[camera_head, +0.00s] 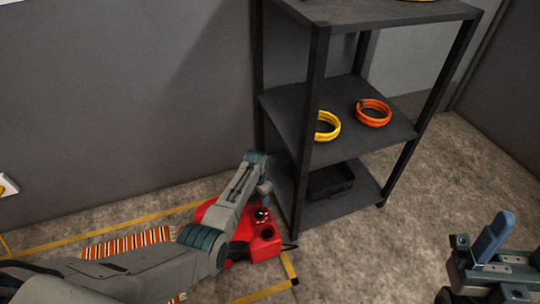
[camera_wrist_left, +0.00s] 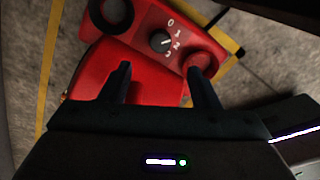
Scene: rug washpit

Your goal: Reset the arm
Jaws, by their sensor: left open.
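My left arm reaches in from the lower left of the head view, its gripper (camera_head: 264,200) over a red machine (camera_head: 265,246) on the floor. In the left wrist view the two dark fingers of the left gripper (camera_wrist_left: 160,76) are apart with nothing between them. They point at the red machine (camera_wrist_left: 95,75), whose panel has a black dial (camera_wrist_left: 160,42) marked 0, 1, 2. The right fingertip overlaps a round red knob (camera_wrist_left: 203,62); I cannot tell whether they touch.
A dark shelf (camera_head: 350,103) stands behind, with a yellow coil (camera_head: 335,133) and an orange coil (camera_head: 373,122) on it, and a black tray (camera_head: 331,181) below. A striped rug (camera_head: 126,243) lies at left. A grey and blue object (camera_head: 490,240) is at lower right.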

